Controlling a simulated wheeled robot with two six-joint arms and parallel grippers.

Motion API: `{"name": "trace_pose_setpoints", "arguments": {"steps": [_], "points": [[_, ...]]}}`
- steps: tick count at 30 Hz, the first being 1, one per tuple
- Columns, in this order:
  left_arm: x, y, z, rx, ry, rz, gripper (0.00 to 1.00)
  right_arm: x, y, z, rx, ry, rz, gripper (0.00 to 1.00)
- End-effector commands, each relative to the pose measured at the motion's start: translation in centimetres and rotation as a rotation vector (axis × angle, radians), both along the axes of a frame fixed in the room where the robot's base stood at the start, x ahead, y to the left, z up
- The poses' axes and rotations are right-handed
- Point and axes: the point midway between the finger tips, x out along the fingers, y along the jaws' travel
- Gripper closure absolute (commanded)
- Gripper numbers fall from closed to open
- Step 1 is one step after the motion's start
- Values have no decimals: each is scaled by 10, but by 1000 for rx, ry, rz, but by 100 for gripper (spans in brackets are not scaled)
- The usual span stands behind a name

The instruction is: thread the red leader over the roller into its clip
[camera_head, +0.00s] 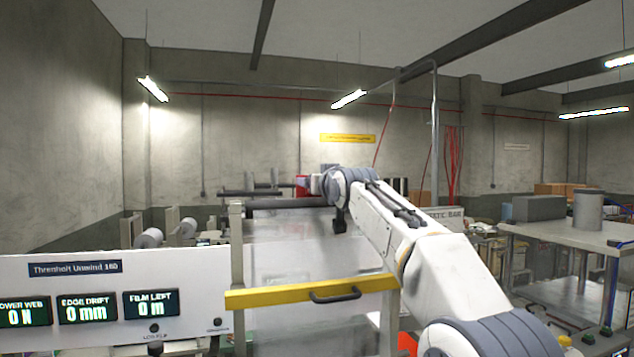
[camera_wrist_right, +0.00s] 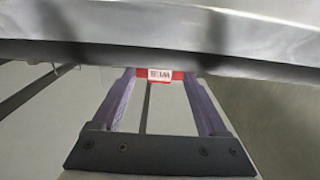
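My right arm reaches from the lower right to the middle of the head view. Its gripper (camera_head: 310,184) is small there, beside a red piece (camera_head: 301,187) that looks like the leader, above a dark roller (camera_head: 285,203). In the right wrist view, the purple fingers of my right gripper (camera_wrist_right: 159,76) stand wide apart. The red leader (camera_wrist_right: 178,75), with a white label, spans between their tips; whether they clamp it is unclear. A silvery cylinder or sheet (camera_wrist_right: 200,35) crosses above and hides what lies beyond. I cannot make out the clip. My left gripper is not in view.
A yellow bar (camera_head: 265,298) with a black handle crosses in front of a clear panel (camera_head: 285,250). A white console (camera_head: 190,285) with displays stands at lower left. A table (camera_head: 555,236) with a grey box (camera_head: 540,208) stands at right.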

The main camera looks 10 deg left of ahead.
Motion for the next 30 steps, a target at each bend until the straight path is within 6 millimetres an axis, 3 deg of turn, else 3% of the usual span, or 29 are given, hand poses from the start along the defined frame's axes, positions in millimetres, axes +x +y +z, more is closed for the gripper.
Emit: {"name": "trace_pose_setpoints", "arguments": {"steps": [5,9,21,30], "points": [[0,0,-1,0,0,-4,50,-1,0,0,1,-2,0,24],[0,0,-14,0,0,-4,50,-9,-4,-2,2,-4,0,24],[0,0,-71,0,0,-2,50,-68,-32,-5,2,-4,0,24],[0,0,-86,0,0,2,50,-93,-45,-1,0,-1,0,24]]}}
